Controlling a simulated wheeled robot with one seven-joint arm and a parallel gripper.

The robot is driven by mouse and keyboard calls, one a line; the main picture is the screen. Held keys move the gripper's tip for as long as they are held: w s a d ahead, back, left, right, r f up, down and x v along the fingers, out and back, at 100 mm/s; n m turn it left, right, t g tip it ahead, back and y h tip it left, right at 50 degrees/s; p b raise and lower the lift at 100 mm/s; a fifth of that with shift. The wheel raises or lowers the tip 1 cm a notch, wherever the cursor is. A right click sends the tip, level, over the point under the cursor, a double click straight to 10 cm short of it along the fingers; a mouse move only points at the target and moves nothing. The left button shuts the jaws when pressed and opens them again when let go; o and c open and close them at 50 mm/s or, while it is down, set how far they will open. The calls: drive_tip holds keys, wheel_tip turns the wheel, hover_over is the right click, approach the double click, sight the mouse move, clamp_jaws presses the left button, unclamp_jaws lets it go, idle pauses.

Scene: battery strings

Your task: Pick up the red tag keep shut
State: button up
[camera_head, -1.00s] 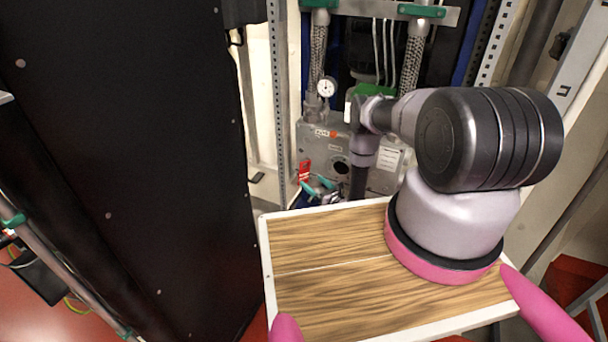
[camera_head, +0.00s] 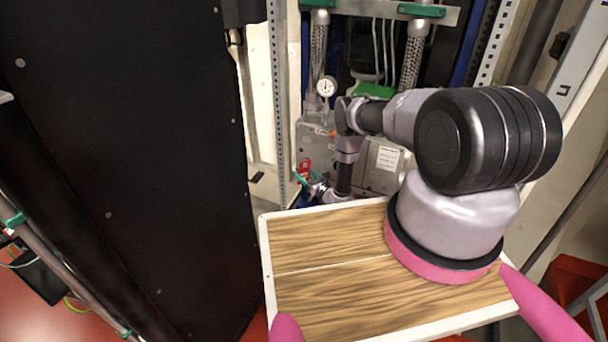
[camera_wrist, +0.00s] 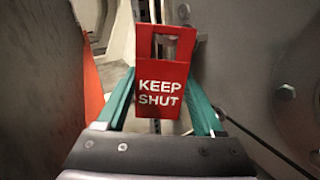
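The red tag (camera_wrist: 163,85) with the white words KEEP SHUT hangs upright in the middle of the wrist view, with a slot near its top. It also shows small in the head view (camera_head: 304,165), low in front of the grey equipment. My gripper (camera_wrist: 162,85) has two green fingers, one at each side of the tag. The fingers are apart, with the tag between them. I cannot tell whether either finger touches it. In the head view, my gripper (camera_head: 308,179) is just below the tag and partly hidden.
A large black cabinet (camera_head: 130,150) stands to the left. A perforated metal post (camera_head: 279,110) rises beside the tag. A pressure gauge (camera_head: 326,86) and grey equipment stand behind. In the wrist view, an orange surface (camera_wrist: 92,90) is at left and a grey plate (camera_wrist: 275,70) at right.

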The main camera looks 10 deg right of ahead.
drive_tip(key=c, duration=0.6)
drive_tip(key=shift+o, duration=0.2)
drive_tip(key=shift+r, duration=0.15)
drive_tip(key=shift+r, duration=0.25)
drive_tip(key=v, duration=1.8)
